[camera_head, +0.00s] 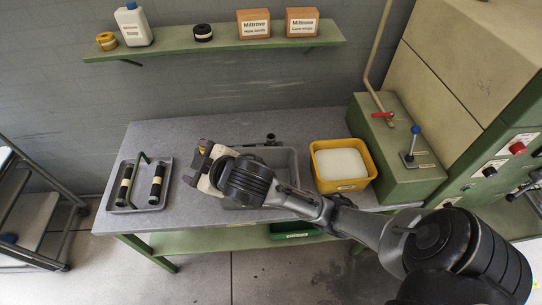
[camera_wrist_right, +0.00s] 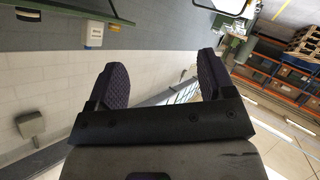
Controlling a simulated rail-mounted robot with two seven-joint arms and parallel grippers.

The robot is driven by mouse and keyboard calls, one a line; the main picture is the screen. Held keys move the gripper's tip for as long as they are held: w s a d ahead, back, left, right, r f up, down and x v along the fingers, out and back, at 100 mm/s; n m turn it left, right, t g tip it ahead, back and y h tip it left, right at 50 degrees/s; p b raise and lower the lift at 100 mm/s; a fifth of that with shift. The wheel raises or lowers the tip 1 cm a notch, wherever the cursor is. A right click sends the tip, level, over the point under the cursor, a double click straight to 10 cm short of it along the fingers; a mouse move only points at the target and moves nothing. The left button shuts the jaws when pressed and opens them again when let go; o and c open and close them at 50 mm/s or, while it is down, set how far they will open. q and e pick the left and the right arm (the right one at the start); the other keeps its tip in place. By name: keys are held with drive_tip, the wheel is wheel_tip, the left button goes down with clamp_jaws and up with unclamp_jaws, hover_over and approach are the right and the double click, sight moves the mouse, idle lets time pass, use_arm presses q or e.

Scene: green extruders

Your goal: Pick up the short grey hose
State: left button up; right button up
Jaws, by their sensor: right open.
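I cannot pick out a short grey hose for certain. My right gripper (camera_head: 203,166) is above the bench between the trays. In the right wrist view its fingers are apart (camera_wrist_right: 163,78) with nothing between them. My left gripper is out of view.
A yellow bin (camera_head: 320,174) with pale contents stands right of the middle tray, beside a green machine (camera_head: 395,170) with levers. A wall shelf (camera_head: 230,45) with a bottle, rolls and boxes hangs behind. A trolley (camera_head: 35,215) stands at left.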

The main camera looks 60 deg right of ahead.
drive_tip(key=w+d+r+n+t+h+b, duration=0.2)
drive_tip(key=w+d+r+n+t+b, duration=0.55)
drive_tip(key=d+b, duration=0.35)
drive_tip(key=w+d+r+n+t+h+b, duration=0.2)
drive_tip(key=w+d+r+n+t+b, duration=0.55)
drive_tip(key=d, duration=0.55)
drive_tip(key=w+d+f+n+g+y, duration=0.2)
drive_tip(key=d+f+n+g, duration=0.25)
drive_tip(key=f, duration=0.35)
drive_tip(key=w+d+f+n+g+y, duration=0.25)
drive_tip(key=f+g, duration=0.25)
drive_tip(key=f, duration=0.3)
drive_tip(key=w+d+f+n+g+y, duration=0.25)
drive_tip(key=d+f+n+g, duration=0.2)
drive_tip(key=f, duration=0.35)
drive_tip(key=m+g+h, duration=0.1)
drive_tip(key=g+h, duration=0.1)
drive_tip(key=g, duration=1.2)
hover_over(271, 141)
drive_tip(key=w+d, duration=0.1)
drive_tip(key=d, duration=0.1)
wheel_tip(271, 141, down, 12)
drive_tip(key=shift+a+f+b, duration=0.1)
drive_tip(key=shift+f+b, duration=2.15)
drive_tip(key=shift+f, duration=4.65)
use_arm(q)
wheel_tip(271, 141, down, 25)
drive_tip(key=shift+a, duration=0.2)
use_arm(e)
drive_tip(key=shift+w, duration=0.1)
